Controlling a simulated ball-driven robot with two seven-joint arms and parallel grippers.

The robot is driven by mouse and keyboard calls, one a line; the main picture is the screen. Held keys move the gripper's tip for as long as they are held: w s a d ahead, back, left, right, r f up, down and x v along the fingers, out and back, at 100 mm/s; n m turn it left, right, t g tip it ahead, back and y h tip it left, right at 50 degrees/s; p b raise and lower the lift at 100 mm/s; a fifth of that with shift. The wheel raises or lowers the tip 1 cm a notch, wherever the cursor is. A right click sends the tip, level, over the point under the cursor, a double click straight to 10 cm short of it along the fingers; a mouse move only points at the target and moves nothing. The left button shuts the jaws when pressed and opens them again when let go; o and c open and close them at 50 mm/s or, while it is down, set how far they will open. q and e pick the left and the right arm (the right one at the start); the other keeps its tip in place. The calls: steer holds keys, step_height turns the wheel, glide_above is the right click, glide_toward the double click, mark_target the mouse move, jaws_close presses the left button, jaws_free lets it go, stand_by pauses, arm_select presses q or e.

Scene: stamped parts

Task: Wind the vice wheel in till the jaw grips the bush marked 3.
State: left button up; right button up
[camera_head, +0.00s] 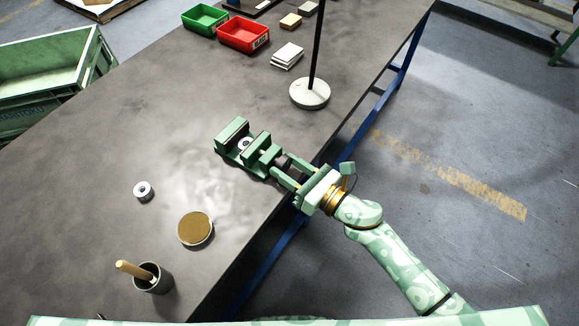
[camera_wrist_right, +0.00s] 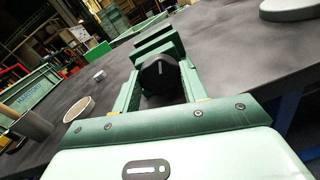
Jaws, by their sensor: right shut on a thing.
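The green vice (camera_head: 233,138) stands on the grey table near its right edge. A pale ring-shaped bush (camera_head: 243,144) sits between its jaws; its mark is too small to read, and I cannot tell whether the jaw touches it. The dark vice wheel (camera_wrist_right: 160,74) is at the vice's near end. My right gripper (camera_head: 286,168) is shut on the wheel, with a finger on each side of it in the right wrist view (camera_wrist_right: 158,88). Another bush (camera_head: 144,190) lies on the table to the left, its mark unreadable. My left gripper is not in view.
A round brown-topped dish (camera_head: 195,228) and a cup with a wooden handle (camera_head: 153,279) stand at the near left. A lamp-like stand with a round base (camera_head: 310,93) rises behind the vice. Green (camera_head: 204,19) and red (camera_head: 243,34) bins are at the back.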

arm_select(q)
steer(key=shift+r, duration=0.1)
